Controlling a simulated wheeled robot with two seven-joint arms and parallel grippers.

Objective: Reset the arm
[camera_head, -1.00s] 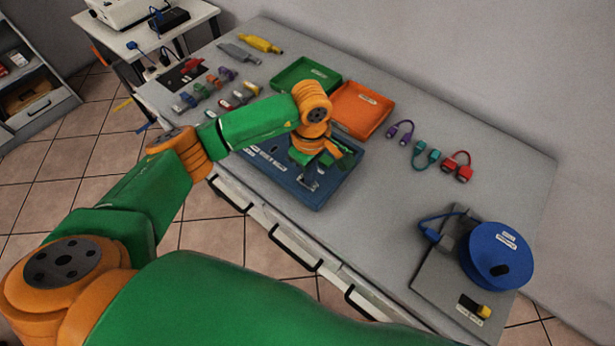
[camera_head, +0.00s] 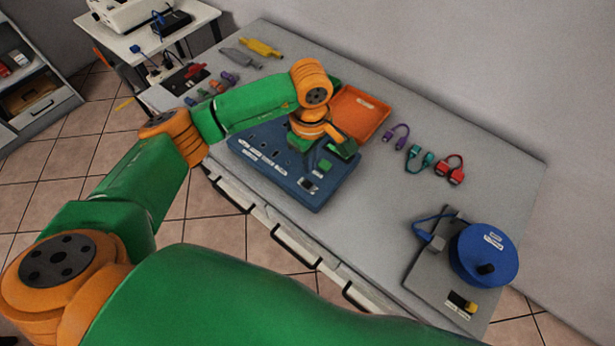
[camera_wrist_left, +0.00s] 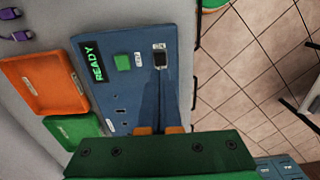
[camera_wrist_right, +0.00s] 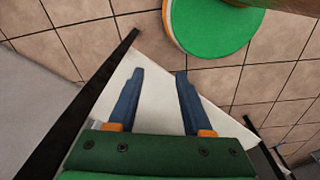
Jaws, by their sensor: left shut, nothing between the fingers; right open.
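My left arm reaches from the left across the bench in the head view. Its gripper (camera_head: 341,149) hangs over the blue panel (camera_head: 255,163), its fingers hard to make out there. In the left wrist view the left gripper (camera_wrist_left: 160,75) is shut and empty, its blue fingers together over the same panel (camera_wrist_left: 140,88). A green button (camera_wrist_left: 122,62), a lit READY display (camera_wrist_left: 93,63) and a dark switch (camera_wrist_left: 159,57) show on it. In the right wrist view my right gripper (camera_wrist_right: 160,74) is open and empty, above the floor and a white surface.
An orange tray (camera_head: 360,114) and a mostly hidden green tray (camera_wrist_left: 78,134) lie behind the panel. Purple, teal (camera_head: 420,158) and red cables lie to the right. A blue reel (camera_head: 484,254) stands on a grey plate at the front right. The bench between is clear.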

